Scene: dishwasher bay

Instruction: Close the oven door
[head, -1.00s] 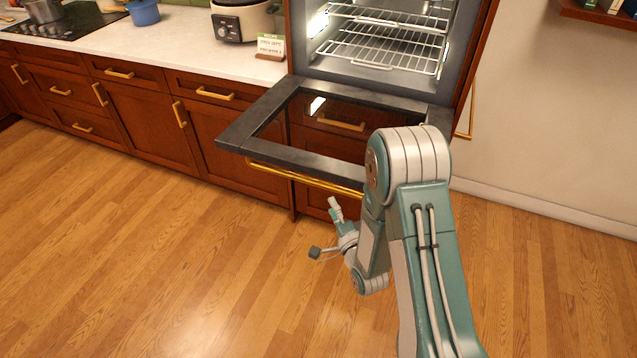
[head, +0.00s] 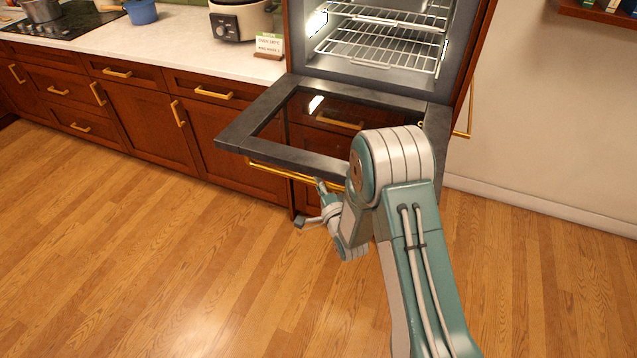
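The oven door (head: 262,144) is a dark-framed glass panel, folded down and open, roughly level. Its gold handle (head: 275,172) runs along the door's front edge, on the underside. The lit oven (head: 375,71) behind it shows wire racks. My gripper (head: 308,203) is below the door's front edge, close to the right part of the handle. Its two fingers are spread apart, with nothing between them. Whether a finger touches the handle or door I cannot tell. My arm hides the door's right front corner and part of the handle.
Wooden cabinets with gold pulls (head: 178,113) line the wall left of the oven. The counter (head: 180,50) holds a cooker (head: 240,22), a small sign (head: 269,45) and a blue pot (head: 141,12). The wooden floor (head: 150,260) in front is clear.

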